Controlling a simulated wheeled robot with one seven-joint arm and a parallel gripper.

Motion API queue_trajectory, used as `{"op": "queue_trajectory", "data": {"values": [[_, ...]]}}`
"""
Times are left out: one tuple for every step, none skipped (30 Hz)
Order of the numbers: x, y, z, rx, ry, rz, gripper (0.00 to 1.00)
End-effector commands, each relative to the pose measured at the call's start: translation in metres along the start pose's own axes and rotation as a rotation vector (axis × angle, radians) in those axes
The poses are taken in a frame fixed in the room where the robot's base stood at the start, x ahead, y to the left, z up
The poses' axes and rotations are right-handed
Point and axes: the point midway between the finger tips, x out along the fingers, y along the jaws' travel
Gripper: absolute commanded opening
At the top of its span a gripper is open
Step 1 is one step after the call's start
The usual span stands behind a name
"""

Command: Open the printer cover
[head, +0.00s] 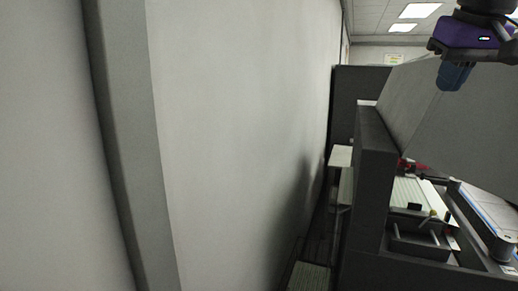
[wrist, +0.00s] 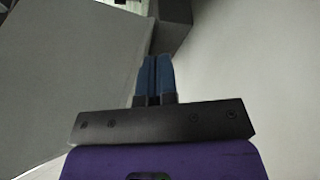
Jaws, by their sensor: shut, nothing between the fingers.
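The printer cover (head: 462,130) is a large light grey panel at the right of the head view. It stands raised and tilted above the dark printer body (head: 372,170), with the inside of the machine showing beneath it. In the wrist view, a broad grey panel that looks like the cover (wrist: 70,75) fills the left side. My gripper (head: 454,77), purple with blue fingers, is at the upper right, in front of the cover's upper part in the picture. Its fingers (wrist: 157,60) are together and hold nothing. I cannot tell whether they touch the cover.
A pale wall (head: 240,140) fills the left and middle of the head view, close by. A narrow gap runs between it and the printer. Trays and rollers (head: 410,195) show inside the machine. A dark partition (head: 345,95) stands behind.

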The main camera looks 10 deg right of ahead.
Motion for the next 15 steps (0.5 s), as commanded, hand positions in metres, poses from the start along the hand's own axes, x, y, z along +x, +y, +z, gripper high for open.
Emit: {"op": "queue_trajectory", "data": {"values": [[0.014,-0.015,0.022,-0.028,0.003,-0.020,0.00],[0.023,-0.024,0.034,-0.041,0.005,-0.031,0.00],[0.034,-0.034,0.051,-0.057,0.009,-0.045,0.00],[0.043,-0.041,0.063,-0.070,0.011,-0.055,0.00],[0.051,-0.048,0.075,-0.082,0.014,-0.064,0.00],[0.062,-0.055,0.091,-0.097,0.016,-0.074,0.00],[0.070,-0.061,0.103,-0.108,0.018,-0.082,0.00],[0.077,-0.066,0.113,-0.117,0.020,-0.088,0.00],[0.086,-0.070,0.126,-0.127,0.022,-0.096,0.00],[0.092,-0.074,0.135,-0.134,0.022,-0.101,0.00],[0.097,-0.076,0.143,-0.140,0.025,-0.105,0.00],[0.103,-0.079,0.152,-0.147,0.025,-0.109,0.00],[0.107,-0.081,0.158,-0.151,0.026,-0.111,0.00],[0.110,-0.082,0.162,-0.154,0.027,-0.113,0.00],[0.114,-0.084,0.167,-0.157,0.026,-0.115,0.09]]}}
